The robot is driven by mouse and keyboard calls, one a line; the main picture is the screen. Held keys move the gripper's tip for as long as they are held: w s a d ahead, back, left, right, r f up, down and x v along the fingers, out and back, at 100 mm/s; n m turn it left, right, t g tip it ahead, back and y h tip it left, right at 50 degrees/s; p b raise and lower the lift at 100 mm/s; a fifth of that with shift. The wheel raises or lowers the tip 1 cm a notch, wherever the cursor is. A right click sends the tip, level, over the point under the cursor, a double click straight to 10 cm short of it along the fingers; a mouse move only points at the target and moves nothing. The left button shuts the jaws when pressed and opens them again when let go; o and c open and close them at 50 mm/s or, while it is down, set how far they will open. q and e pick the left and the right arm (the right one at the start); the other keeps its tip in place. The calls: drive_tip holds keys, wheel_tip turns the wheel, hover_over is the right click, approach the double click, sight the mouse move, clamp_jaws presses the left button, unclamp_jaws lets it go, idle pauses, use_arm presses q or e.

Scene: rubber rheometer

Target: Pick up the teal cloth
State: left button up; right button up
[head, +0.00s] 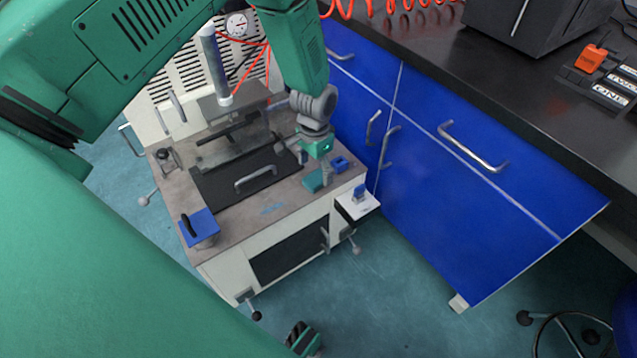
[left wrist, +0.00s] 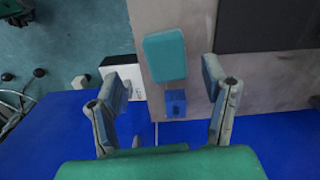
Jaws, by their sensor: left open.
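The teal cloth (head: 314,182) is a small, flat, rounded rectangle lying on the machine's grey-brown top, near its right front corner. In the left wrist view the cloth (left wrist: 165,56) lies just beyond the fingertips, roughly in line with the gap between them. My left gripper (head: 316,163) points down over that corner, with the cloth just below it. In the left wrist view its fingers (left wrist: 163,78) are wide apart, with nothing held between them. The height of the fingers above the cloth is hard to tell. My right gripper is not seen.
A small blue block (head: 341,162) sits right beside the cloth. A white side shelf (head: 356,208) holds a small blue item. A black plate with a handle (head: 248,180) lies on the machine top to the left. Blue cabinets (head: 450,190) stand close on the right.

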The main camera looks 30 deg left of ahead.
sight(315, 177)
use_arm(q)
drive_tip(key=f, duration=0.1)
drive_tip(key=f+b, duration=0.1)
drive_tip(key=f, duration=0.1)
drive_tip(key=w+a+f+b, duration=0.1)
drive_tip(key=f, duration=0.1)
drive_tip(key=shift+d+f+b, duration=0.15)
drive_tip(key=shift+f+b, duration=0.1)
drive_tip(key=shift+b, duration=0.1)
drive_tip(key=shift+d+r, duration=0.15)
drive_tip(key=shift+d, duration=0.2)
drive_tip(key=c, duration=0.9)
drive_tip(key=shift+a, duration=0.35)
drive_tip(key=shift+c, duration=0.6)
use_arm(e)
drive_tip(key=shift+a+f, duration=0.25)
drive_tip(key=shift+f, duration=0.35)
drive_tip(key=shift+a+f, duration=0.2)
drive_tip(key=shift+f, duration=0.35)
use_arm(q)
wheel_tip(315, 177, up, 10)
drive_tip(key=p, duration=0.4)
drive_tip(key=shift+d, duration=0.1)
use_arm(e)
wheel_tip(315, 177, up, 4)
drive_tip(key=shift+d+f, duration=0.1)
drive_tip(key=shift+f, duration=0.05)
